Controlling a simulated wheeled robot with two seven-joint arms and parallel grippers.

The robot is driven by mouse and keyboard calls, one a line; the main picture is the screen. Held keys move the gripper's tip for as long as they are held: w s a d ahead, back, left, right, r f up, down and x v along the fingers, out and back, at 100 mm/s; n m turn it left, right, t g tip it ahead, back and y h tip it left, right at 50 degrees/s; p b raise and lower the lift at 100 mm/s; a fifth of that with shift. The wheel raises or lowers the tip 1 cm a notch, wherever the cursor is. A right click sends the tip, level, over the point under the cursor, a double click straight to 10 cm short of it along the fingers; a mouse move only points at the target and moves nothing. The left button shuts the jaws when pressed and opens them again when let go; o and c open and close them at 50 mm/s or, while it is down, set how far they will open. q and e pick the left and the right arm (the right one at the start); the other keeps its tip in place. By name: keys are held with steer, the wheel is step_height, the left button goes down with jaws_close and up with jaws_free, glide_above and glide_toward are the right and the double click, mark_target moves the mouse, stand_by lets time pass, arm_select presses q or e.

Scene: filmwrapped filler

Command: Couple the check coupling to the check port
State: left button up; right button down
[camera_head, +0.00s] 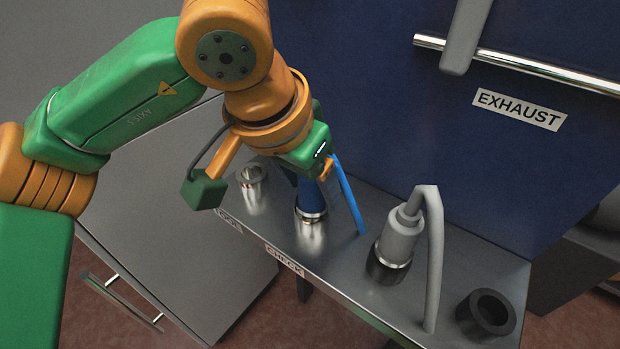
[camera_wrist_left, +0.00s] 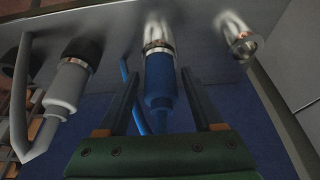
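The blue check coupling (camera_head: 309,197) stands upright, its metal collar at the mouth of the shiny check port (camera_head: 309,236) behind the CHECK label. No gap shows between collar and port. In the left wrist view the blue coupling (camera_wrist_left: 160,80) lines up with the metal port (camera_wrist_left: 155,27). A blue hose (camera_head: 348,195) bends down beside it to the shelf. My left gripper (camera_wrist_left: 160,74) is open, its two dark fingers on either side of the coupling with gaps showing. In the head view the left gripper (camera_head: 318,170) partly hides the coupling's top. My right gripper is out of view.
An empty metal port (camera_head: 252,186) stands left of the check port. A grey coupling with its hose (camera_head: 401,236) sits on a dark port to the right, and an empty black port (camera_head: 487,311) lies farther right. A blue wall with an EXHAUST label (camera_head: 519,109) rises behind the metal shelf.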

arm_select(q)
steer(key=shift+o, duration=0.4)
steer(key=v, duration=0.7)
steer(key=shift+p, duration=0.45)
